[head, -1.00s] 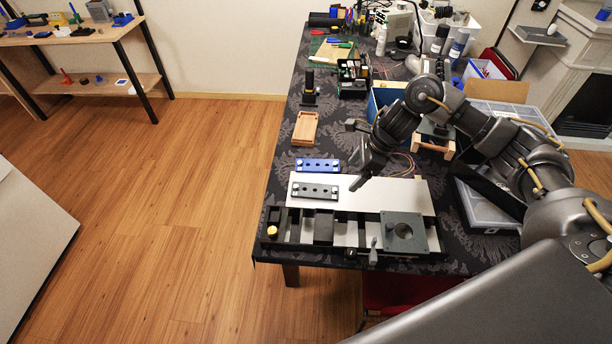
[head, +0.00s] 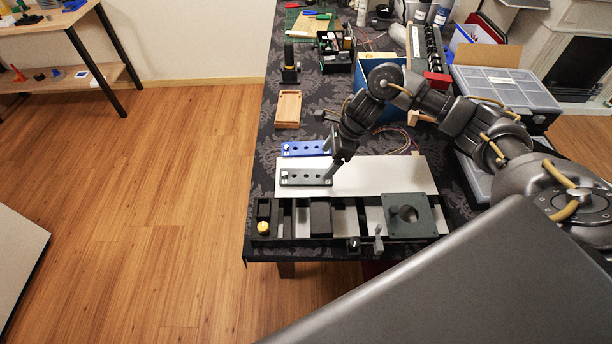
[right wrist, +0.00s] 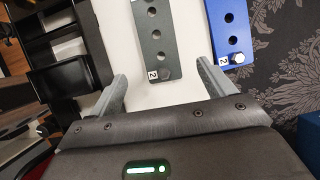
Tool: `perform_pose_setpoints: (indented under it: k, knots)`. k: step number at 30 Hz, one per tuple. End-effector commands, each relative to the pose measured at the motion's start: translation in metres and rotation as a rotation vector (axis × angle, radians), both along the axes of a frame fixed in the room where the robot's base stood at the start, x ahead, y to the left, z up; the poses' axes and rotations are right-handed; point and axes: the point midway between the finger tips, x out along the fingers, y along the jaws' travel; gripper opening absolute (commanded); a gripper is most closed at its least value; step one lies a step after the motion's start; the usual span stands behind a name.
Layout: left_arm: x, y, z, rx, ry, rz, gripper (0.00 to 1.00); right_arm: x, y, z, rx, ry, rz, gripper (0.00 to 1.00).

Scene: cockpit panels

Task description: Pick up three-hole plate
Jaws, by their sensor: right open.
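A dark grey plate (head: 291,178) with a row of round holes lies on the white board, and its near end, marked 2, shows in the right wrist view (right wrist: 164,47). A similar blue plate (head: 290,149) lies just behind it and also shows in the right wrist view (right wrist: 239,30). Their full hole counts are hard to read. My right gripper (head: 330,161) is open and empty at the right end of the grey plate. In the right wrist view its fingers (right wrist: 162,88) stand apart on either side of the grey plate's line, short of its end. My left gripper is out of view.
The white board (head: 385,175) has free room right of the plates. In front is a black fixture with a grey square plate (head: 428,223) and a yellow knob (head: 263,227). A wooden tray (head: 288,108) lies behind, and divided boxes (head: 500,85) stand at the right.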

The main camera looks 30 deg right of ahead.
Motion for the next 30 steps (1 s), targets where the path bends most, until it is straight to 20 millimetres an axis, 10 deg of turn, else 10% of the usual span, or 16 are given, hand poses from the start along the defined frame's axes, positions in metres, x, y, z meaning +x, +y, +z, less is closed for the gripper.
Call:
perform_pose_setpoints:
  k: [30]
  knots:
    - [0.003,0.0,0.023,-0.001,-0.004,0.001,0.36,0.012,0.027,-0.068,0.0,-0.001,0.0,0.82]
